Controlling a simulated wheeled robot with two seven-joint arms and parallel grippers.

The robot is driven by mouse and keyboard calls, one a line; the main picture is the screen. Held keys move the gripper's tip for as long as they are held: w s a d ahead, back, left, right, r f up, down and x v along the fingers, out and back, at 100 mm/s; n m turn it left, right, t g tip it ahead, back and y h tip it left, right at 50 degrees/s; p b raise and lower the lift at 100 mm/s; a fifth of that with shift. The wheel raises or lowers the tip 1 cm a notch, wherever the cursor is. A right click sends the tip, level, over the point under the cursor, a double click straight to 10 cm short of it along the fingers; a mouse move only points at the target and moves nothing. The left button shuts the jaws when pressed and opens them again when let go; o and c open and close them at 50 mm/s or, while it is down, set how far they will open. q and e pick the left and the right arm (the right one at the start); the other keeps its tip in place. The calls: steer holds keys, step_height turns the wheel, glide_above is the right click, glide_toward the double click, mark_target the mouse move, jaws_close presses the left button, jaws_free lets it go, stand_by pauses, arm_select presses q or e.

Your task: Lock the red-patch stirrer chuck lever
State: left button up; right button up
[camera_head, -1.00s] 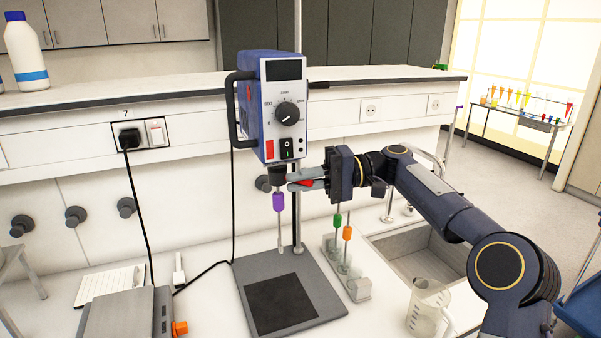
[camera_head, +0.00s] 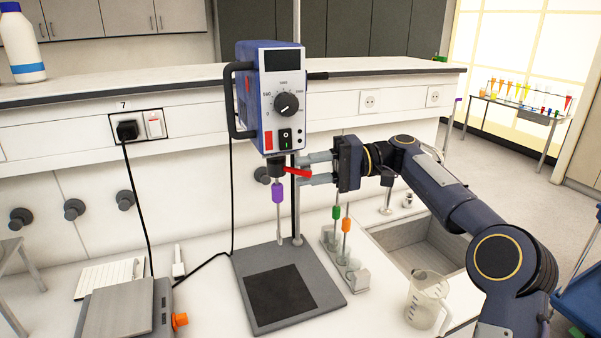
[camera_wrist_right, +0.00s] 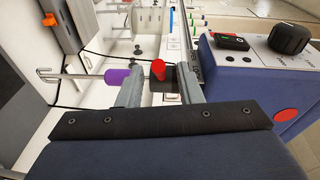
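The blue stirrer motor (camera_head: 284,100) hangs on its stand and has a red patch (camera_wrist_right: 285,115) on its side. Below it is the black chuck (camera_head: 276,167) with a red lever (camera_head: 297,172) pointing right and slightly down. The lever also shows in the right wrist view (camera_wrist_right: 158,70). A stirrer rod with a purple collar (camera_head: 278,193) hangs under the chuck. My right gripper (camera_head: 305,169) is open, with its fingers apart on either side of the lever's end. Whether a finger touches the lever cannot be told. My left gripper is not in view.
The stand's pole (camera_head: 297,210) rises close behind the chuck from a grey base plate (camera_head: 325,285). A rack holds stirrers with green (camera_head: 336,212) and orange (camera_head: 346,224) collars. A beaker (camera_head: 426,300) stands by the sink. A hotplate (camera_head: 125,308) is at left.

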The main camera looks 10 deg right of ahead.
steer(key=d, duration=0.5)
steer(key=shift+w+d+r, duration=0.1)
steer(key=shift+d+r, duration=0.05)
steer(key=shift+d, duration=0.25)
steer(key=shift+a, duration=0.1)
